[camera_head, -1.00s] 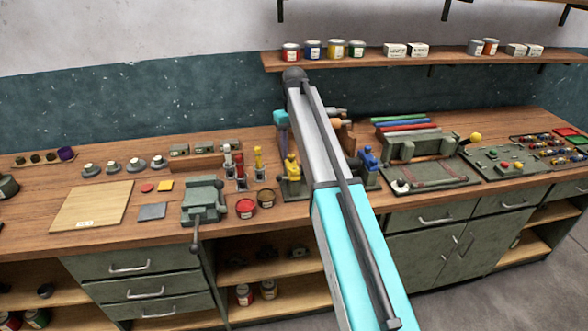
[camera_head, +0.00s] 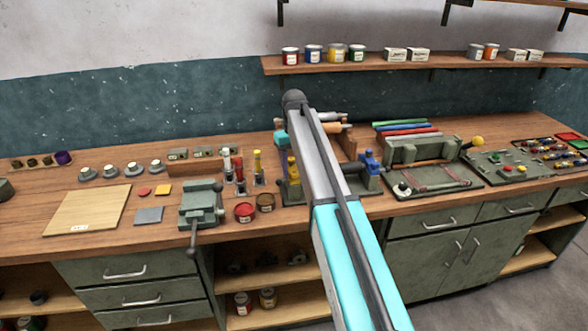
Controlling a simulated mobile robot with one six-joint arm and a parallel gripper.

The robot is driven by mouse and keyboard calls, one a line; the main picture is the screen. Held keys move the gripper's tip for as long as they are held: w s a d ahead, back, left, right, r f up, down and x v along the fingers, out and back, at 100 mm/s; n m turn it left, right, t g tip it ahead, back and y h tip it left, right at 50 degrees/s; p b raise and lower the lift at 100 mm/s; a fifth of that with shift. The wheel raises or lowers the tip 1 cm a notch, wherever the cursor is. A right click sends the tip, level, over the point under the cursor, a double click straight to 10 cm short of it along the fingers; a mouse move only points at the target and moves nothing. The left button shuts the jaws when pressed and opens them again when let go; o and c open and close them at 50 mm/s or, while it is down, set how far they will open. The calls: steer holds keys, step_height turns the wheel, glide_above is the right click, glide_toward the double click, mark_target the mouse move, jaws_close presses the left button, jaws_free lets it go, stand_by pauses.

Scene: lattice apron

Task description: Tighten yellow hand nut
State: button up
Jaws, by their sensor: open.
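A yellow part (camera_head: 292,167) on a dark base stands on the bench, just left of my arm. It may be the yellow hand nut, but my arm link hides much of it, so I cannot tell its shape or how it is seated. A blue part (camera_head: 370,160) of similar kind stands right of my arm. My arm rises through the middle of the view, and a small cyan piece of it shows beyond the upper link. My gripper is not visible; the arm link may hide it. I cannot tell how far it is from the yellow part.
Small tools with white, red and yellow tops (camera_head: 240,172) stand left of the yellow part. A rack with orange-handled tools (camera_head: 322,127) is behind my arm.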

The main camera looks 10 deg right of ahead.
steer(key=c, duration=1.1)
steer(key=shift+o, duration=0.2)
steer(key=shift+m, duration=1.5)
steer(key=o, duration=1.1)
steer(key=shift+c, duration=0.2)
steer(key=shift+r, duration=0.1)
